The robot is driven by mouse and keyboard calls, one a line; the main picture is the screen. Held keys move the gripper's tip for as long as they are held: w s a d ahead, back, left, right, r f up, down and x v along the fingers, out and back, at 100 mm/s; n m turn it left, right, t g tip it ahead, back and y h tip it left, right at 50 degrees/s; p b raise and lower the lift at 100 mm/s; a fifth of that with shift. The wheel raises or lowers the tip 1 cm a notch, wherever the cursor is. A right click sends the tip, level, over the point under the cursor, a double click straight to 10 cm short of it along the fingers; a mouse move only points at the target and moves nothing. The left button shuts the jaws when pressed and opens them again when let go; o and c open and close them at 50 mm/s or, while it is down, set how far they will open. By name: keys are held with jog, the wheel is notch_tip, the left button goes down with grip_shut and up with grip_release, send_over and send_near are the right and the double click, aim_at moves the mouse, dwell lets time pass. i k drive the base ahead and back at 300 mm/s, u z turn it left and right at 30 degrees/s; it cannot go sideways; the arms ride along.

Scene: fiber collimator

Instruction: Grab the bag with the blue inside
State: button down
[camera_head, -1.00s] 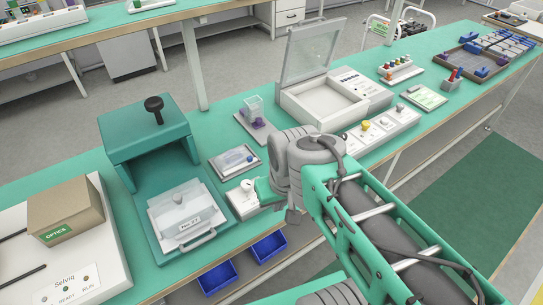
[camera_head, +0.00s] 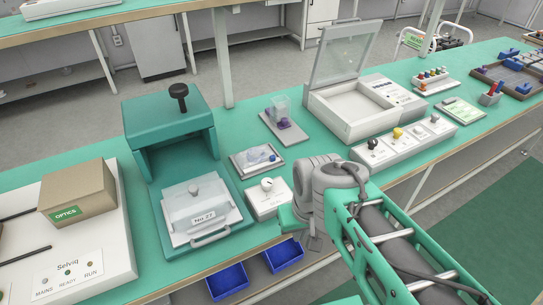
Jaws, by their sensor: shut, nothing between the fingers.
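A clear bag with a small blue thing inside (camera_head: 262,157) lies on a grey tray (camera_head: 241,171) on the green bench, left of my arm. The blue spot is at its right end. A clear container with something purple (camera_head: 281,112) stands on another grey tray behind it; I cannot tell whether it is a bag. My arm comes in from the lower right, and its grey joint is right of and in front of the tray, apart from the bag. My gripper's fingers do not show; the arm hides them or they are out of the picture.
A white box with a dial (camera_head: 268,197) sits just in front of the tray. A teal press-like stand (camera_head: 168,130) is to the left. A white case with a raised lid (camera_head: 352,115) and a panel with knobs (camera_head: 402,142) are to the right. Blue bins (camera_head: 228,282) hang below the bench edge.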

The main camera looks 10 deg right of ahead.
aim_at(255, 158)
jog(key=u, duration=3.7)
jog(key=k, duration=2.2)
jog(key=z, duration=0.95)
jog(key=i, duration=0.5)
jog(key=u, duration=0.1)
